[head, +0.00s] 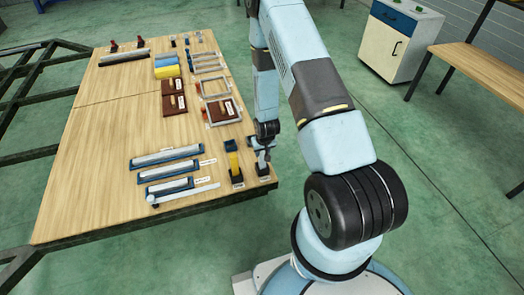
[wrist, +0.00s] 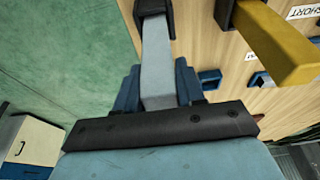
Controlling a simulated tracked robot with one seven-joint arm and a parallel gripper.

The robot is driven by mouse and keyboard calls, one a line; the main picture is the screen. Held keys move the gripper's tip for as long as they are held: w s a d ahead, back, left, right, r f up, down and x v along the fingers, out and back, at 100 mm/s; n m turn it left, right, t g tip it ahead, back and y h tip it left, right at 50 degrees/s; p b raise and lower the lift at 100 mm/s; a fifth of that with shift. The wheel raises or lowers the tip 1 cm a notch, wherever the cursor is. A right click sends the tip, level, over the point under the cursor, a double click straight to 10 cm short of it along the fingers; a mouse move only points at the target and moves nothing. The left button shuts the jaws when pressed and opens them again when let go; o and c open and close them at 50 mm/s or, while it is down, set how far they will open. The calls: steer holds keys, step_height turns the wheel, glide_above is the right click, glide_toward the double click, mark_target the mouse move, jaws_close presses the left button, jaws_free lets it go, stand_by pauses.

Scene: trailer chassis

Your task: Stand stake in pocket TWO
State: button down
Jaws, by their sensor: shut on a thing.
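My gripper (head: 264,148) is at the near right corner of the wooden table. In the wrist view, its blue fingers (wrist: 157,85) are shut on a grey stake (wrist: 155,50). The far end of the grey stake meets a black holder (wrist: 140,14); whether it is still seated inside cannot be told. A yellow stake (head: 234,162) stands in a dark holder just left of my gripper and also shows in the wrist view (wrist: 275,40). I cannot make out which place is pocket TWO.
Blue trays with grey bars (head: 167,157) and a white bar (head: 188,196) lie left of the stakes. Frames and brown blocks (head: 174,105) lie farther back. The table's left part is clear. Dark chassis rails (head: 28,155) stand beyond its left edge. A cabinet (head: 397,45) stands far right.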

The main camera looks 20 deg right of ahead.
steer(key=shift+f, duration=0.4)
steer(key=c, duration=0.6)
jaws_free()
steer(key=v, duration=1.3)
steer(key=shift+s+r, duration=0.15)
steer(key=shift+r, duration=0.15)
